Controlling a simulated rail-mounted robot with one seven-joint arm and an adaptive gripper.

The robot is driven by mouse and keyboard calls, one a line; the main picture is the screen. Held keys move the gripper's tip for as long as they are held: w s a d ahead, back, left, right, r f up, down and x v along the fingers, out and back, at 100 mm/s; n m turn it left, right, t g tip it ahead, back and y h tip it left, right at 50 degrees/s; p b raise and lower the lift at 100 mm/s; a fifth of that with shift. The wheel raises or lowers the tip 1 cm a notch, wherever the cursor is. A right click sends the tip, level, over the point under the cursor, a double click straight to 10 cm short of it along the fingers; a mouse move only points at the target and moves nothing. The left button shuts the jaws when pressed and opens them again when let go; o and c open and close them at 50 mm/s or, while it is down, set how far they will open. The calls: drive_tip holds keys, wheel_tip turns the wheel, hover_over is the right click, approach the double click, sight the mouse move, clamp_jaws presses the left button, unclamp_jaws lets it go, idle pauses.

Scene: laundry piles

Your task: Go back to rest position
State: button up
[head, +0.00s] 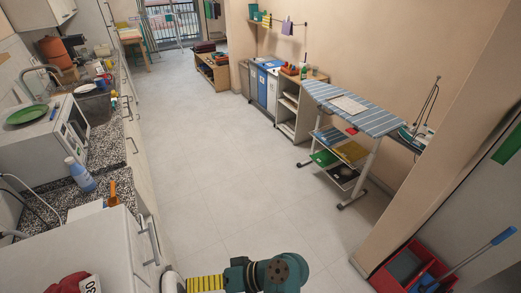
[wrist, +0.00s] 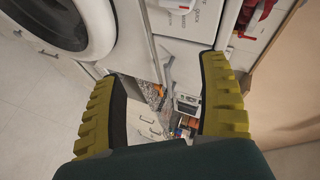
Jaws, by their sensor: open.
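My gripper (wrist: 160,78) shows in the wrist view with its two yellow ribbed fingers spread wide apart. It is open and nothing is between the fingers. Behind the gap I see white appliance fronts and a stretch of counter with small items, seen at an odd angle. In the head view part of my teal arm (head: 265,273) is at the bottom edge, above the floor.
A counter with a microwave (head: 75,133) and a blue-white bottle (head: 80,174) runs along the left. An ironing board (head: 355,108) and a red bin (head: 410,270) stand at the right. The middle floor (head: 215,150) is clear. A washing machine (wrist: 75,22) shows in the wrist view.

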drive_tip(key=w+d+r+t+h, duration=0.2)
drive_tip(key=w+d+r+t, duration=0.15)
drive_tip(key=r, duration=0.35)
drive_tip(key=w+d+r+m+t+h, duration=0.1)
drive_tip(key=w+d+r+t+h, duration=0.15)
drive_tip(key=r+t, duration=0.35)
drive_tip(key=w+d+r+t+h, duration=0.2)
drive_tip(key=d+r+t, duration=0.2)
drive_tip(key=r, duration=0.5)
drive_tip(key=s+d+r+m+t+h, duration=0.25)
drive_tip(key=s+d+r+t, duration=0.2)
drive_tip(key=r, duration=0.45)
drive_tip(key=s+d+r+m+t+h, duration=0.1)
drive_tip(key=s+d+r+t+h, duration=0.4)
drive_tip(key=r, duration=0.5)
wheel_tip(320, 180, up, 16)
drive_tip(key=d+p, duration=0.1)
drive_tip(key=p, duration=1.5)
drive_tip(key=shift+s+d+r+g, duration=0.15)
drive_tip(key=shift+s+g, duration=0.05)
drive_tip(key=shift+g, duration=0.1)
